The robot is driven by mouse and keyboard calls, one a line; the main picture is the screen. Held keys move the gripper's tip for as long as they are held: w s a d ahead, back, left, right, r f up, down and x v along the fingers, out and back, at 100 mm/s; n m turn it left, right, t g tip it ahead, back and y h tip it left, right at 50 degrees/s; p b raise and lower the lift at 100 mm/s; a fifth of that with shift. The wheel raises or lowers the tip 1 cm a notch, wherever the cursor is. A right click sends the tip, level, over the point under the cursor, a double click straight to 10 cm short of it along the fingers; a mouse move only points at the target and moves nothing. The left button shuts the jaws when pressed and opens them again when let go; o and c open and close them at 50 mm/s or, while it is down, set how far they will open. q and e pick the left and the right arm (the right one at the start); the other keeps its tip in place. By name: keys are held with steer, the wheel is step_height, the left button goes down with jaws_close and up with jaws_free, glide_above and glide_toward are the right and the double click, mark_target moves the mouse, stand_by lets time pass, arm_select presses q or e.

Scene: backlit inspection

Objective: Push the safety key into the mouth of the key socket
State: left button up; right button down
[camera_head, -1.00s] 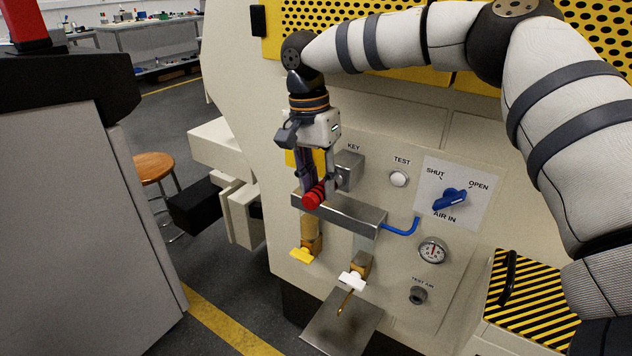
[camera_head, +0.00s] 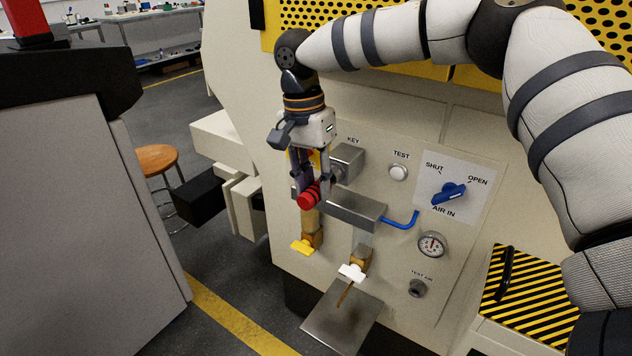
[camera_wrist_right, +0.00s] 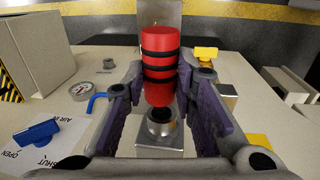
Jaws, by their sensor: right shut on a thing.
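The red safety key (camera_head: 309,196), a cylinder with black bands, is in my right gripper (camera_head: 314,182), in front of the machine panel. In the right wrist view the key (camera_wrist_right: 160,62) sits between the two fingers. The key socket (camera_head: 348,161) is a grey metal block under the KEY label, just behind and right of the gripper. In the right wrist view its round mouth (camera_wrist_right: 161,126) lies just beyond the key's lower end. The key looks roughly lined up with the mouth; I cannot tell whether they touch. My left gripper is not in view.
A metal manifold bar (camera_head: 353,210) juts out just below the key, with yellow-handled (camera_head: 303,247) and white-handled (camera_head: 352,272) valves beneath. To the right are the TEST button (camera_head: 398,173), blue AIR IN knob (camera_head: 448,194) and gauge (camera_head: 432,244). A grey cabinet (camera_head: 75,220) stands left.

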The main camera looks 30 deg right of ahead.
steer(key=shift+w+a, duration=0.1)
steer(key=shift+w, duration=0.05)
steer(key=shift+r, duration=0.25)
stand_by(0.3)
steer(key=shift+f, duration=0.15)
stand_by(0.5)
steer(key=shift+w+d, duration=0.1)
steer(key=shift+d, duration=0.35)
stand_by(0.3)
steer(key=shift+a, duration=0.1)
steer(key=shift+f, duration=0.45)
stand_by(1.4)
